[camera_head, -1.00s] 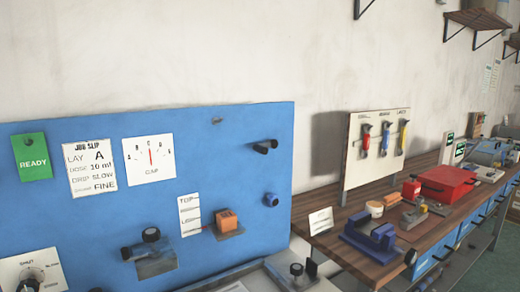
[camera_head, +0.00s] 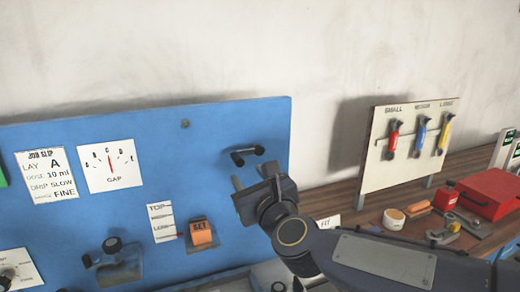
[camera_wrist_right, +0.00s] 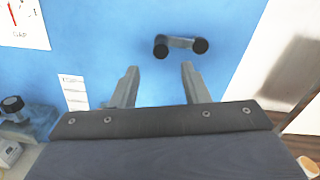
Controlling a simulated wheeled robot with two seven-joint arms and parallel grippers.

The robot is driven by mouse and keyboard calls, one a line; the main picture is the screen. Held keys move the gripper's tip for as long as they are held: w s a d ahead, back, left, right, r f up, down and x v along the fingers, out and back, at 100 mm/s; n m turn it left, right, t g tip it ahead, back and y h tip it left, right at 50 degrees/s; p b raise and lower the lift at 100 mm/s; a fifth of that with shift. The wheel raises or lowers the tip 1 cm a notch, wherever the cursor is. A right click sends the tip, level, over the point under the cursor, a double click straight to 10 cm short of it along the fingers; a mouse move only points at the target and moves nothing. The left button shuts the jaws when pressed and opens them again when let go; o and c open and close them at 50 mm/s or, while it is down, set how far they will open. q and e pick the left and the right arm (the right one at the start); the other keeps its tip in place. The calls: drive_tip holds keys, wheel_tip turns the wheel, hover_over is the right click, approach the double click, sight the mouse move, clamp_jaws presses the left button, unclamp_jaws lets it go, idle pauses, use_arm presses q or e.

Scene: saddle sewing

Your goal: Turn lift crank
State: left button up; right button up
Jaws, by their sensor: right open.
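The crank (camera_head: 247,154), a short dark bar with a black knob at each end, is mounted on the upper right of the blue panel (camera_head: 215,120). In the right wrist view the crank (camera_wrist_right: 181,45) lies just beyond the fingertips, nearly level. My right gripper (camera_head: 253,177) is open and empty, a little below the crank in the head view; its two fingers (camera_wrist_right: 158,70) point at the panel. The fingers look apart from the crank. My left gripper is in neither view.
A TOP-to-LOW scale (camera_head: 162,223) and an orange SET block (camera_head: 202,234) sit left of my gripper. A black-knobbed fixture (camera_head: 113,262) is at lower left. The tool board (camera_head: 415,145) and red box (camera_head: 490,193) stand on the bench to the right.

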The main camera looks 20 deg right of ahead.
sight(241, 165)
drive_tip(key=shift+m, duration=0.3)
drive_tip(key=w+p, duration=0.1)
drive_tip(key=w, duration=0.7)
drive_tip(key=shift+a+r, duration=0.1)
drive_tip(key=shift+a, duration=0.05)
clamp_jaws()
